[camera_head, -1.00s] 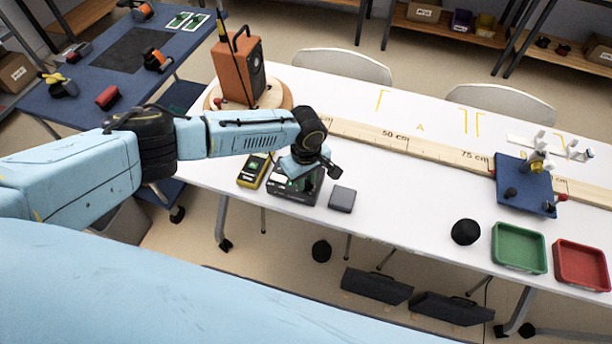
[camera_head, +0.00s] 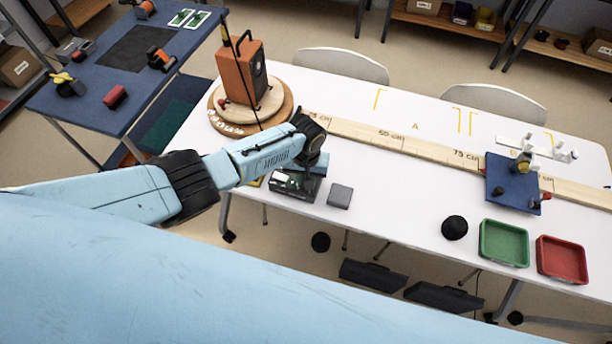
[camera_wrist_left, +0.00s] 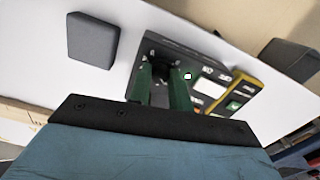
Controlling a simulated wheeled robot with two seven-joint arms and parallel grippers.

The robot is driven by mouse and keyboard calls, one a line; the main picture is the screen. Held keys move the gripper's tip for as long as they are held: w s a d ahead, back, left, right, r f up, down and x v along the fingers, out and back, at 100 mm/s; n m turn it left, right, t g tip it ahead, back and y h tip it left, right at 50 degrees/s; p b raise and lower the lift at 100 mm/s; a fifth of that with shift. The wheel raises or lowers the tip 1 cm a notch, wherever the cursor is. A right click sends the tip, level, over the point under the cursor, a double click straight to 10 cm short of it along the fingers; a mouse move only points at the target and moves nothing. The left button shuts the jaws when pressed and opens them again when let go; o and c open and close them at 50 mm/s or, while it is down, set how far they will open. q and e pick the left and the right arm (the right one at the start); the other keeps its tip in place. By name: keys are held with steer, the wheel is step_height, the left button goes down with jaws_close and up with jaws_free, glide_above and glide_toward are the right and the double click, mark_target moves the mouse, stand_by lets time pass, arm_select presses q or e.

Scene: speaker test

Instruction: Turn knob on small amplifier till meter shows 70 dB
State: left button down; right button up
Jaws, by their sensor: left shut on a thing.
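The small amplifier (camera_head: 290,190) is a dark box near the front edge of the white table, partly covered by my left arm. In the left wrist view, the amplifier (camera_wrist_left: 206,68) has white labels and a lit green spot. My left gripper (camera_wrist_left: 160,80) has its two green fingers on either side of the dark knob (camera_wrist_left: 160,66) and is shut on it. The yellow meter (camera_wrist_left: 240,93) lies beside the amplifier; its reading is not legible. In the head view only a yellow sliver of it shows past my arm. My right gripper is not in view.
A grey block (camera_head: 340,195) sits just right of the amplifier. An orange speaker (camera_head: 243,72) stands on a round wooden turntable (camera_head: 222,112) behind my arm. A long wooden ruler (camera_head: 420,146) crosses the table. Green (camera_head: 504,243) and red (camera_head: 562,259) trays lie at the right front.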

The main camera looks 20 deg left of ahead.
arm_select(q)
steer(key=m, duration=0.5)
steer(key=shift+m, duration=0.3)
steer(key=m, duration=0.6)
stand_by(0.4)
steer(key=c, duration=1.3)
jaws_free()
steer(key=shift+r+p, duration=1.7)
steer(key=shift+r, duration=5.05)
